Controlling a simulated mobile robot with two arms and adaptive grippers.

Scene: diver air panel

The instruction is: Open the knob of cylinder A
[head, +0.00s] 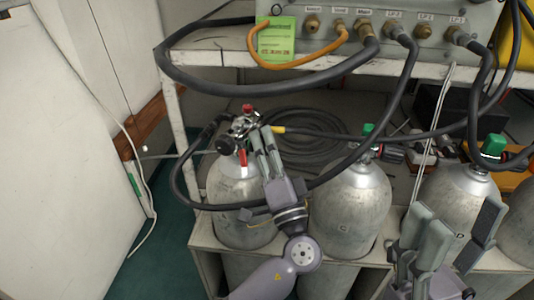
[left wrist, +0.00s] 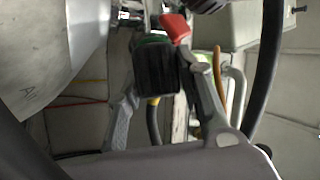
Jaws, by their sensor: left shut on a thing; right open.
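Cylinder A (head: 232,187) is the leftmost grey cylinder in the rack. Its "A" marking shows on the cylinder side in the left wrist view (left wrist: 48,65). My left gripper (head: 260,140) reaches up to its valve, fingers beside the valve body. In the left wrist view, a black ribbed knob (left wrist: 156,70) with a green part sits between the fingers of my left gripper (left wrist: 165,95), which is shut on it. The fingers mostly hide this knob in the head view. A red lever (left wrist: 175,27) is close to the knob. My right gripper (head: 450,235) is open and empty at the lower right, in front of cylinder D.
Cylinder C (head: 352,200) and cylinder D (head: 455,195) stand to the right with green-topped valves. Black hoses hang from the panel (head: 400,12) over the cylinders. A white shelf edge (head: 230,72) runs above. Coiled hose (head: 315,130) lies behind.

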